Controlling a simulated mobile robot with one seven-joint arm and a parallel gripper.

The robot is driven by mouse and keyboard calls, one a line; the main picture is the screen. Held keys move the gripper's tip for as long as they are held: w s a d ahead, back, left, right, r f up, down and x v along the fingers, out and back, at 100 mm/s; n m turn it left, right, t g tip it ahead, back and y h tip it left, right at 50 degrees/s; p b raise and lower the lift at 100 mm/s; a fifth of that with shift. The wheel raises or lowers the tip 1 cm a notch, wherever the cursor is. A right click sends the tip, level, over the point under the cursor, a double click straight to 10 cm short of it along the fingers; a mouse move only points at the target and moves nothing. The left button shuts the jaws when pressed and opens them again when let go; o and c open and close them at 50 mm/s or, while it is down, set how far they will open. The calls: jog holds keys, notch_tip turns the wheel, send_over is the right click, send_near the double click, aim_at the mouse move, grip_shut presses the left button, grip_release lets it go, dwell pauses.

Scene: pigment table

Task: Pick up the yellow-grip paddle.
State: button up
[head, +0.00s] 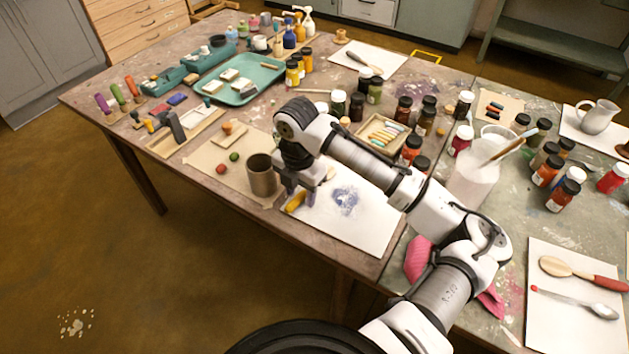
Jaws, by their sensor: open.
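The yellow-grip paddle lies on a white sheet (371,221) near the table's front edge. Its yellow grip (295,203) shows just below my gripper (297,194). A small pale piece at the gripper's right may be the paddle's other end; the middle is hidden behind my gripper. My gripper points down with its jaws open, one finger on each side of the grip in this view. I cannot tell the gap between the fingertips and the sheet.
A brown metal cup (262,176) stands close to the left of my gripper. Paint jars, a tray of pastels (383,132) and a white brush jar (473,176) stand to the right. A teal tray (238,81) lies behind. The sheet's front right is clear.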

grip_shut()
dwell(0.6)
